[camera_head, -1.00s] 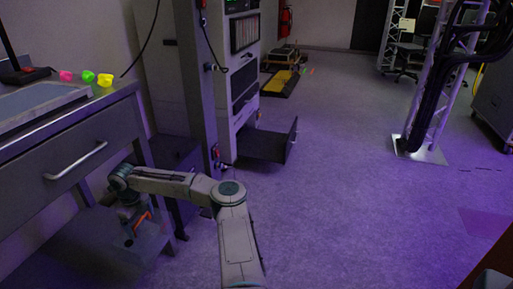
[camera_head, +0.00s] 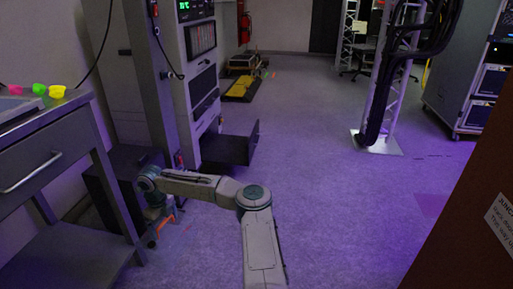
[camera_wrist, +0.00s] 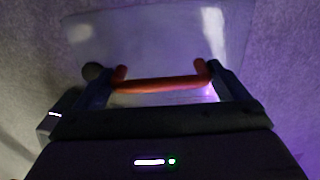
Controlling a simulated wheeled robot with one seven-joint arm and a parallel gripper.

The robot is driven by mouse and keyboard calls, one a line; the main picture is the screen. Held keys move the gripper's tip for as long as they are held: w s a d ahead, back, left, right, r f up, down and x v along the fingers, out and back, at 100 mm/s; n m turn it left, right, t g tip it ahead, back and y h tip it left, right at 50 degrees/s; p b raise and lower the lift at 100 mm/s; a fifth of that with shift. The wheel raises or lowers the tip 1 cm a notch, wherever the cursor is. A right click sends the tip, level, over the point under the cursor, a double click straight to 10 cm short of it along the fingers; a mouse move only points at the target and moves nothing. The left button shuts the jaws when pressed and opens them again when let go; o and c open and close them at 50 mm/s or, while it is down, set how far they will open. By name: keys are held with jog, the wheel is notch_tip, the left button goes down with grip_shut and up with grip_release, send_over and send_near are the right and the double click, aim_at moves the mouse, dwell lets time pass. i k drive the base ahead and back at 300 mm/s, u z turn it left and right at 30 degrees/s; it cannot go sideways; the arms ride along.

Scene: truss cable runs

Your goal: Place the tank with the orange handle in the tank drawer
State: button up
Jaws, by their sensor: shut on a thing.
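My gripper (camera_head: 157,224) hangs low at the end of my arm, between the steel bench and the tall cabinet. It is shut on the orange handle (camera_head: 166,225) of the tank. In the wrist view the orange handle (camera_wrist: 160,84) lies across between my two fingers, and the pale, smooth tank (camera_wrist: 160,38) shows beyond it. The tank's body is hard to make out in the head view. An open dark drawer (camera_head: 238,150) sticks out low from the tall cabinet, ahead and to the right of my gripper. I cannot see inside it.
The steel bench (camera_head: 45,150) with its lower shelf (camera_head: 75,258) is close on the left. A dark box (camera_head: 115,180) stands behind my gripper. A truss with black cables (camera_head: 385,90) stands right of centre. A brown panel (camera_head: 465,220) fills the near right. The middle floor is clear.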

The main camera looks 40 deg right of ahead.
aim_at(226, 146)
jog(key=z, duration=2)
jog(key=i, duration=1.75)
jog(key=u, duration=0.65)
